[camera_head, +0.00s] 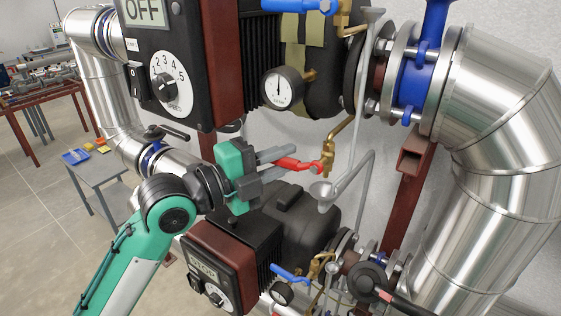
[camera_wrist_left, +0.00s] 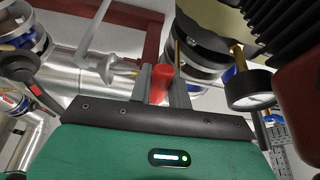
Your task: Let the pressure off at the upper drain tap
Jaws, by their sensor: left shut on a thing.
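The upper drain tap (camera_head: 329,157) is a brass tap with a red lever (camera_head: 300,164), on a bent brass pipe below the upper pump's flange. My left gripper (camera_head: 282,158) comes in from the left and is shut on the red lever. The lever points left from the tap, roughly level. In the left wrist view the red lever (camera_wrist_left: 161,84) stands between the two grey fingers, which hide part of it. A grey funnel (camera_head: 323,192) sits just below the tap, on a grey pipe. I see no water at the tap. My right gripper does not show.
A pressure gauge (camera_head: 283,88) and a blue-levered tap (camera_head: 300,6) are above my left gripper. The upper controller (camera_head: 165,65) reads OFF. The lower pump (camera_head: 300,222) is close below. Silver pipes (camera_head: 500,110) fill the right; a side table (camera_head: 98,178) stands left.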

